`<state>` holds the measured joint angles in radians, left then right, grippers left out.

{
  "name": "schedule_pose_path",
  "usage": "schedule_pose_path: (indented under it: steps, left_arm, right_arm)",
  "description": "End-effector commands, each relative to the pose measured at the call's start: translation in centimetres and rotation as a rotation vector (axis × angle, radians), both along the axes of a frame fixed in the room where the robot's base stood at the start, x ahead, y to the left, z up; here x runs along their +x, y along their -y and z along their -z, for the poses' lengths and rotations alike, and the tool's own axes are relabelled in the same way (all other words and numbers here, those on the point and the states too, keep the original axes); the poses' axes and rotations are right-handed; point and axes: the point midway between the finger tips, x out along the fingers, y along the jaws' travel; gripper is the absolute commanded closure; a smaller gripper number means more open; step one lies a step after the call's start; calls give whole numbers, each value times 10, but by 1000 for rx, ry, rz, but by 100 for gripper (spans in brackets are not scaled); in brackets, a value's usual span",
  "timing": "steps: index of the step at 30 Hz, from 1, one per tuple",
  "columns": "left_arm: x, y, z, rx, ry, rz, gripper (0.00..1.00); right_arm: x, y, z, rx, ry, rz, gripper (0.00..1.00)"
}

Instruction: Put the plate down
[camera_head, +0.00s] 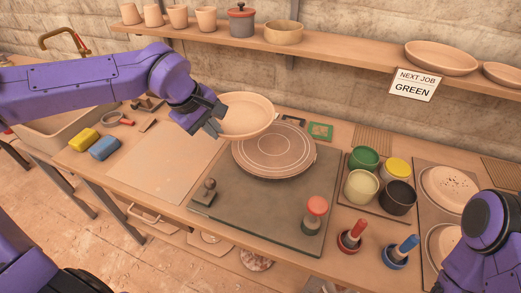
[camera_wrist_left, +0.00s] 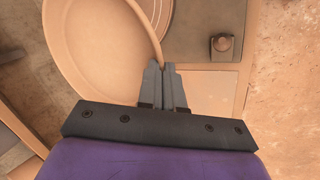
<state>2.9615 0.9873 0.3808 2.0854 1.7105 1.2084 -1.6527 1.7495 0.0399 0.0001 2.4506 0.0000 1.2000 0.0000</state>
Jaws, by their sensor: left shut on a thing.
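My left gripper (camera_head: 211,124) is shut on the rim of a tan clay plate (camera_head: 246,114), gripping its left edge. The plate is held above the bench, a little behind and left of the round grooved disc (camera_head: 272,150) in the head view, and it overlaps part of that disc's far edge. In the left wrist view the fingers (camera_wrist_left: 164,85) pinch the rim of the plate (camera_wrist_left: 95,40). My right gripper is not in view; only part of my right arm shows at the lower right.
A pale board (camera_head: 165,165) on the bench is clear. Glaze pots (camera_head: 364,186), a red-topped stamp (camera_head: 316,210), red and blue handled tools (camera_head: 352,235) and speckled plates (camera_head: 452,187) stand to the right. Sponges (camera_head: 104,147) lie left. A shelf (camera_head: 330,52) holds pottery behind.

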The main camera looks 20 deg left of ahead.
Motion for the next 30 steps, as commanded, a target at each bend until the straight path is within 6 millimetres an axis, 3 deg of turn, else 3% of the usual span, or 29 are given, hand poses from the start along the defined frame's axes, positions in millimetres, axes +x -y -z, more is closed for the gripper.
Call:
schedule_pose_path:
  steps: [6, 12, 21, 30]
  left_arm:
    - [37, 51, 37, 7, -13, 5, 100]
    - [53, 76, 72, 3, -8, 4, 100]
    - [60, 86, 112, 2, -7, 5, 100]
    - [59, 85, 115, 0, -5, 3, 100]
  right_arm:
    - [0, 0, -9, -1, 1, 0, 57]
    - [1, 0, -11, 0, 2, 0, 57]
    - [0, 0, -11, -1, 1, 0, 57]
    - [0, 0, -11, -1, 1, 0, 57]
